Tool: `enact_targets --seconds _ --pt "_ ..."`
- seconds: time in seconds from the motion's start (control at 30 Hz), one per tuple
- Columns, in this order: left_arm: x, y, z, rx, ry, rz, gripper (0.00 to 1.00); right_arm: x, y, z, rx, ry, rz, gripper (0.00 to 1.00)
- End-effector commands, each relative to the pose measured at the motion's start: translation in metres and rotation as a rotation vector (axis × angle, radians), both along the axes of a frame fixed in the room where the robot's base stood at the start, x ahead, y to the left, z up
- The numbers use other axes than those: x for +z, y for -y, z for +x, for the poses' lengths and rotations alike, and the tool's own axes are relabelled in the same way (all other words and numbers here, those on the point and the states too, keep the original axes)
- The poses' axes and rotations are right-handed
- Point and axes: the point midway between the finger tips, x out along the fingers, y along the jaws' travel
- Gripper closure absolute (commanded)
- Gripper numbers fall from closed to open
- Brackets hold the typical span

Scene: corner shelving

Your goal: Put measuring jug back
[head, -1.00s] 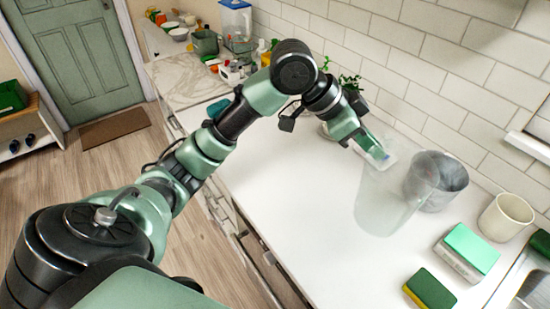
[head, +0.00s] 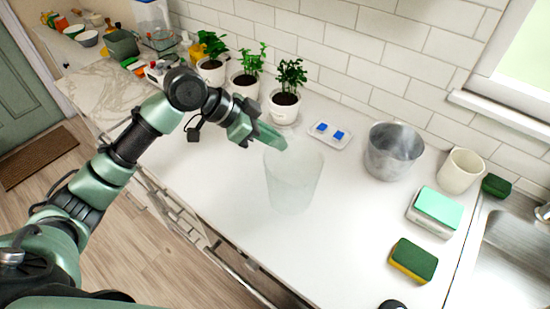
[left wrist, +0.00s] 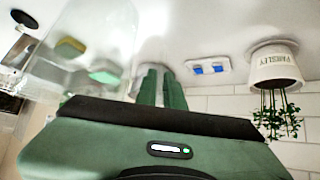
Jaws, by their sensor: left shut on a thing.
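The measuring jug (head: 292,183) is a clear, faintly tinted vessel, seen in the head view over the middle of the white counter. My left gripper (head: 279,141) is shut on it at its upper rim. The jug looks upright; whether its base touches the counter I cannot tell. In the left wrist view the clear jug (left wrist: 85,38) fills the upper left, beside the green fingers of my left gripper (left wrist: 160,85). My right gripper is not in view.
Potted herbs (head: 284,105) stand along the wall behind the jug. A small tray with blue pieces (head: 329,134), a metal pot (head: 393,152), a cream mug (head: 460,170), a green-topped box (head: 435,210) and a sponge (head: 413,260) lie to the right, before the sink (head: 515,250). The front counter is clear.

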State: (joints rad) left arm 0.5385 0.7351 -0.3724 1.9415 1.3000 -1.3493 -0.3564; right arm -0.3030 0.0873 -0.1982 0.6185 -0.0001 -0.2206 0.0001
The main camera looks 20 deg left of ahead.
Motion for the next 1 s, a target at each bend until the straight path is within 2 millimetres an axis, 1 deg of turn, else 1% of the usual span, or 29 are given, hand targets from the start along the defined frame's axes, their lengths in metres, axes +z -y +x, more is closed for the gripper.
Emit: enact_targets --seconds 0.03,0.1,0.37,0.5,0.57,0.63,0.93,0.97,1.0 --pt "-0.010 0.000 -0.001 0.002 -0.004 -0.003 1.00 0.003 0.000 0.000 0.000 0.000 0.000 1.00" --pt "-0.020 0.000 -0.001 0.002 -0.003 -0.002 1.00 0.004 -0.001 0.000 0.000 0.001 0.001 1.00" --pt "-0.039 0.000 0.000 0.002 -0.001 -0.002 1.00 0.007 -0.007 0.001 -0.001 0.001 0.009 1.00" --pt "-0.061 0.000 0.000 0.002 -0.003 -0.002 1.00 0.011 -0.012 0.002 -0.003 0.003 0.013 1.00" --pt "-0.069 0.000 0.000 0.003 -0.002 -0.001 1.00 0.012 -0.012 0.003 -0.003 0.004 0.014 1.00" --pt "-0.072 0.000 0.000 0.001 0.002 -0.001 1.00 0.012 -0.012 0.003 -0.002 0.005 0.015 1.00" --pt "-0.075 0.000 0.000 0.001 0.002 0.000 1.00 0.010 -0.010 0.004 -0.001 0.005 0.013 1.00" --pt "-0.075 0.000 0.000 0.001 0.001 0.001 0.86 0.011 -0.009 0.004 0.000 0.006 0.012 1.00" --pt "-0.075 0.000 0.000 0.001 0.001 0.001 0.74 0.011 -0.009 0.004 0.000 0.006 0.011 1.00"
